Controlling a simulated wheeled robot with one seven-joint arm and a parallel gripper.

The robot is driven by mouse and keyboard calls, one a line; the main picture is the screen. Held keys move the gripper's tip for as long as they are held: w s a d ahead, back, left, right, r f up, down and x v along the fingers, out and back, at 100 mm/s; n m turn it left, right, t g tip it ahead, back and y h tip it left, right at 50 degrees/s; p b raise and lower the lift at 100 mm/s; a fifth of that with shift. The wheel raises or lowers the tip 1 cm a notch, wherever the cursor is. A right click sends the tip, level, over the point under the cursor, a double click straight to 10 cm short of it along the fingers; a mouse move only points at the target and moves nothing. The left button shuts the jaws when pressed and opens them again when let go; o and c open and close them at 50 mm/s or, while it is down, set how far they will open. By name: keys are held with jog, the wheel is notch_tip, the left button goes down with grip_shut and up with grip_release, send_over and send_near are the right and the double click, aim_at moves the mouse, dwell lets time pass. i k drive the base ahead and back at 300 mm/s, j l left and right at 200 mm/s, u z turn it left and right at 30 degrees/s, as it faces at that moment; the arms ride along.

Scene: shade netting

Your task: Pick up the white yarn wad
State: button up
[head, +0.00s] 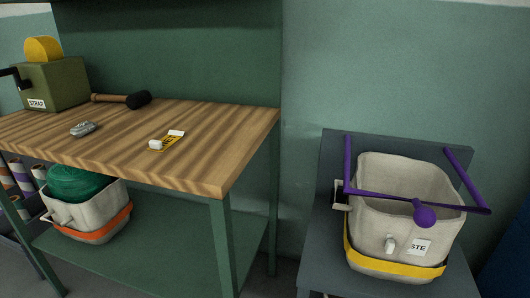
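A small white lump (155,144), which looks like the white yarn wad, lies on the striped wooden tabletop (215,150) toward its front. It is at the near left end of a flat yellow piece (170,141) with a white end; whether the two touch is too small to tell. A small grey bundle (83,129) lies farther left on the same top. My gripper is not in view.
A pale bin (385,178) with a yellow band and purple bars sits at right. Another bin (100,210) holding green material is under the table. The tabletop's right part is clear.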

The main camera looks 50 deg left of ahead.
aim_at(84, 128)
jog(key=u, duration=2.9)
